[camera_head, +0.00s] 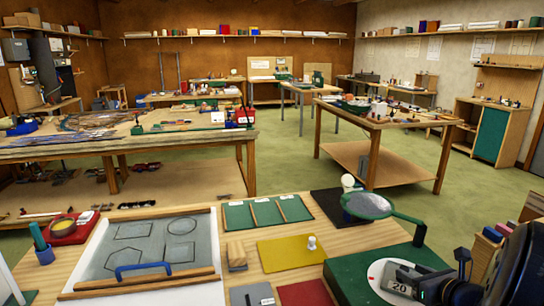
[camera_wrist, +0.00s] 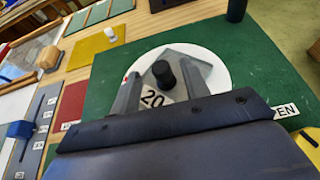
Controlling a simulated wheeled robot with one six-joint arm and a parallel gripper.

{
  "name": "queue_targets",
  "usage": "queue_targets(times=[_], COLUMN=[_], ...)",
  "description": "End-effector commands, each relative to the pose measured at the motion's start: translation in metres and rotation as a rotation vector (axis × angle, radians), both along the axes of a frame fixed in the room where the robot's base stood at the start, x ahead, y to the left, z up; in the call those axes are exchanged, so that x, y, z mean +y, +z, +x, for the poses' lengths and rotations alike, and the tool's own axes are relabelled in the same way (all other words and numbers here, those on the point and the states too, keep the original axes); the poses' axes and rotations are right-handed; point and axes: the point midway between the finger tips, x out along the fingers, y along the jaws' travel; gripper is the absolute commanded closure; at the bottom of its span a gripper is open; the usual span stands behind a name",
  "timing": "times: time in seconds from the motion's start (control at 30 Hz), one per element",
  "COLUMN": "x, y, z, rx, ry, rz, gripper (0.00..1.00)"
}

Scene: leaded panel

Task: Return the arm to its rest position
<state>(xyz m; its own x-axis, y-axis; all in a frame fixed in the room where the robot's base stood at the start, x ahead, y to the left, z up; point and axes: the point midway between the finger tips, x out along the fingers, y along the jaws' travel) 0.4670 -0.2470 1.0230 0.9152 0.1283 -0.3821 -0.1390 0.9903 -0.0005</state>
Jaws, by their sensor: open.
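My gripper (camera_wrist: 160,72) is open, with its two grey fingers apart in the wrist view. Between them shows a black knob (camera_wrist: 164,76) on a grey plate with a "20" label (camera_wrist: 152,98). I cannot tell whether the fingers touch the knob or how high they are. The plate lies on a white disc (camera_wrist: 218,76) on a green board (camera_wrist: 262,72). In the head view my dark arm fills the lower right corner, with the gripper (camera_head: 448,280) beside the white disc (camera_head: 376,274), hiding part of it.
A magnifier (camera_head: 368,205) on a green arm stands behind the disc. Left are a yellow mat (camera_head: 290,253), a white knob (camera_head: 312,242), and a drawing board (camera_head: 150,240) with a blue handle (camera_head: 142,268). Other benches stand farther back, with green floor between.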

Motion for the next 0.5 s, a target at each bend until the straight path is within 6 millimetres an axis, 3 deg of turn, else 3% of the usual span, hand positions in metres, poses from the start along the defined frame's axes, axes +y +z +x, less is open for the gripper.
queue_targets(times=[0.1, 0.23, 0.3, 0.5], x=[0.004, 0.006, 0.005, 0.005], y=[-0.009, -0.024, -0.007, 0.006], z=[0.022, 0.036, 0.035, 0.035], rx=[0.001, 0.001, -0.002, -0.001], ry=[0.003, 0.001, 0.000, -0.001], rz=[0.002, 0.002, -0.003, -0.001], gripper=[0.56, 0.56, 0.56, 0.56])
